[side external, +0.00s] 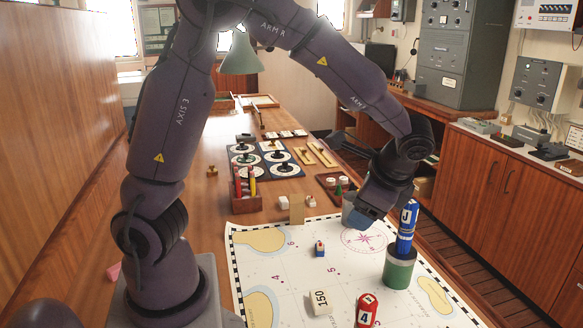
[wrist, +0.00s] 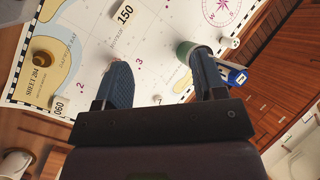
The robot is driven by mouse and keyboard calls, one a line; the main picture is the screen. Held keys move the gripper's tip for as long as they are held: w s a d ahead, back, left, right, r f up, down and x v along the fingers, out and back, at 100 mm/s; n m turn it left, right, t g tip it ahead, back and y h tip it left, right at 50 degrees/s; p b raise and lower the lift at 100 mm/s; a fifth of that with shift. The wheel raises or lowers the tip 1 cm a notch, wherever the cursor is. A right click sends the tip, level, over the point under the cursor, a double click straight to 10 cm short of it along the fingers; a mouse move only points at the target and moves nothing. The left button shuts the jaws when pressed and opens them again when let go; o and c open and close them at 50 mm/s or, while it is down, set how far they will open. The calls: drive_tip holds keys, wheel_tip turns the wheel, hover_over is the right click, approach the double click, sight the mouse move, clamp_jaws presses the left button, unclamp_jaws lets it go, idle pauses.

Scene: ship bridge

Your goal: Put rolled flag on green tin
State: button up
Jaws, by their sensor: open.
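A rolled flag (side external: 406,228), blue with a white band lettered J, stands nearly upright at the top of the green tin (side external: 398,272). Whether its lower end rests on the tin or inside it is not clear. The tin stands on the chart. In the wrist view the tin (wrist: 183,48) and the flag's end (wrist: 236,76) are partly hidden by the right finger. My gripper (wrist: 160,62) is open with nothing between its fingers. In the side view my gripper (side external: 362,218) is left of the flag, above the chart.
A red piece marked 4 (side external: 367,311) and a white block marked 150 (side external: 320,302) are on the chart (side external: 290,265). A pencil holder (side external: 245,202) stands behind. The table's right edge is close to the tin.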

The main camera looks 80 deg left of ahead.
drive_tip(key=s+d+r+n+t+h, duration=0.4)
drive_tip(key=s+r+n, duration=0.4)
drive_tip(key=s, duration=0.6)
wheel_tip(320, 180, up, 2)
drive_tip(key=t+h, duration=0.1)
drive_tip(key=t, duration=0.1)
drive_tip(key=shift+s+r+t+h, duration=0.15)
drive_tip(key=shift+s+t+h, duration=0.15)
drive_tip(key=shift+h, duration=0.1)
